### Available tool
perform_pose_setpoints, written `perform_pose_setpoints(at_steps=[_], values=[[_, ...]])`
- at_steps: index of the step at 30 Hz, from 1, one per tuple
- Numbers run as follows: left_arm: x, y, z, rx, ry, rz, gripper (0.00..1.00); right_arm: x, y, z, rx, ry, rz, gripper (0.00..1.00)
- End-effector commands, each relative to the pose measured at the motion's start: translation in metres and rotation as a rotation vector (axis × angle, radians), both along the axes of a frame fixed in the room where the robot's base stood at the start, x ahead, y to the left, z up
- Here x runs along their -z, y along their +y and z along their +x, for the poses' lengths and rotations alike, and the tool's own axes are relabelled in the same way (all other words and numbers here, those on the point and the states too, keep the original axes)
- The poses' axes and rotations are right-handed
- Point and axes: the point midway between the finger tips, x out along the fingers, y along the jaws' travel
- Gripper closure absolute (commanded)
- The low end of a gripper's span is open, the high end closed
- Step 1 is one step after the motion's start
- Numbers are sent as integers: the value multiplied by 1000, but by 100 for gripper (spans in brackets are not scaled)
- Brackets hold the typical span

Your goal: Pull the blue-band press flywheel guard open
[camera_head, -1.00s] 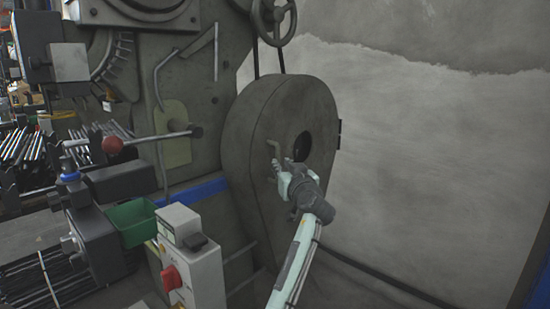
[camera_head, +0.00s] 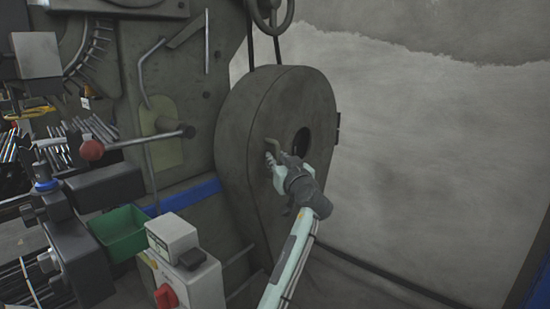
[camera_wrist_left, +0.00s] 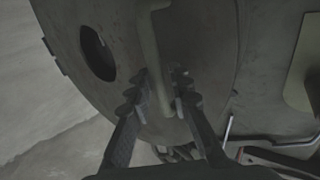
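The flywheel guard (camera_head: 258,115) is a large grey rounded cover with a dark round hole, standing at the side of the press with the blue band (camera_head: 190,195). It looks shut. Its bent bar handle (camera_head: 271,144) sticks out left of the hole. My left gripper (camera_head: 271,162) is at the handle's lower part. In the left wrist view the handle (camera_wrist_left: 150,45) runs down between the two fingers of my left gripper (camera_wrist_left: 163,85), which are apart with a gap beside the bar. Whether a finger touches the bar I cannot tell. My right gripper is not in view.
A control box (camera_head: 187,270) with a red knob and a green bin (camera_head: 120,232) stand left of my left arm. A red-ball lever (camera_head: 92,150) juts from the press. A handwheel (camera_head: 270,12) is above the guard. Bare wall (camera_head: 430,150) fills the right.

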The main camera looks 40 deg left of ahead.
Motion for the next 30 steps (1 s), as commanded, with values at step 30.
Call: perform_pose_setpoints(at_steps=[30], values=[[1, 0, 0, -9, -1, 0, 100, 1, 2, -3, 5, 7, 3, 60]])
